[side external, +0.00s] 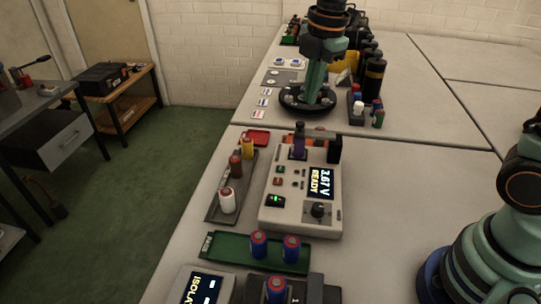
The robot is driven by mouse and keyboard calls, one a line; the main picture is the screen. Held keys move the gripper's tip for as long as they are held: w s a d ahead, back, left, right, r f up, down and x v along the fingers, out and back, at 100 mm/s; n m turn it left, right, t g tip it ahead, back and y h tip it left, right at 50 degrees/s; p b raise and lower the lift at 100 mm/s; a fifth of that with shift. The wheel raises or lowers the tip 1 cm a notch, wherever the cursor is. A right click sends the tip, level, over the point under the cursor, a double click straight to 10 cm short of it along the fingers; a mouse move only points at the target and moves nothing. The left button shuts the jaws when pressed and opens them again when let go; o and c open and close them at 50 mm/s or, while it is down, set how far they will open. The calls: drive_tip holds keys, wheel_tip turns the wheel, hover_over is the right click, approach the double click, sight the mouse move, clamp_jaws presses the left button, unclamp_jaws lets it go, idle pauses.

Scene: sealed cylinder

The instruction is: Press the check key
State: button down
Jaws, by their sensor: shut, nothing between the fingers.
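The tester (291,216) is a pale box on the table with a lit display (320,184) reading 3.67 V READY. Small keys sit left of the display, among them a red one (278,182); their labels are too small to read, so I cannot tell which is the check key. A green-lit switch (275,201) and a dark knob (318,211) are at its near end. My gripper is not in view, and no finger touches the tester.
A green tray (216,245) with blue-red cells lies nearer. Teal arms stand at the right edge and far back. Table right of the tester is bare.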

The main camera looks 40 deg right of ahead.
sight(281, 168)
drive_tip(key=w+a+f+n+g, duration=0.1)
drive_tip(key=w+a+f+n, duration=0.2)
drive_tip(key=n, duration=0.5)
drive_tip(key=shift+w+a+f+g, duration=0.35)
drive_tip(key=shift+w+f, duration=0.4)
drive_tip(key=shift+f, duration=0.3)
drive_tip(key=shift+d, duration=0.1)
wheel_tip(281, 168, down, 14)
drive_tip(key=shift+f, duration=0.1)
